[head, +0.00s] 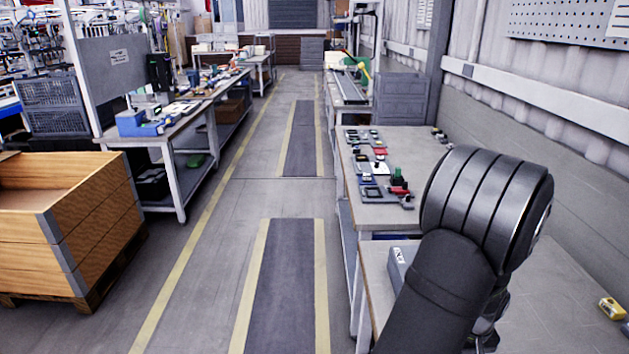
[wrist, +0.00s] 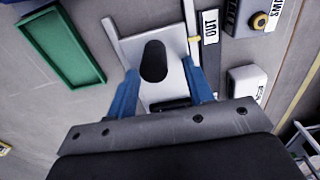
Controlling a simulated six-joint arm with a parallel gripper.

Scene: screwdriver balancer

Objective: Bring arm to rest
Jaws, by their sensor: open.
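My gripper (wrist: 162,76) shows in the wrist view with its two blue fingers spread apart. It is open. Between and beyond the fingers is a light grey holder (wrist: 177,90) with a dark, rounded, upright-looking piece (wrist: 153,62) at its middle. Neither finger visibly grips this piece, and I cannot tell how far below the fingers it is. In the head view my black arm rises at the lower right, and the gripper itself is hidden or out of frame.
In the wrist view a green tray (wrist: 62,46) lies at upper left. An "OUT" label (wrist: 210,38) and grey boxes lie at right. In the head view a bench (head: 379,220) with several small parts stands beyond my arm. A wooden crate (head: 100,215) stands left; the aisle is clear.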

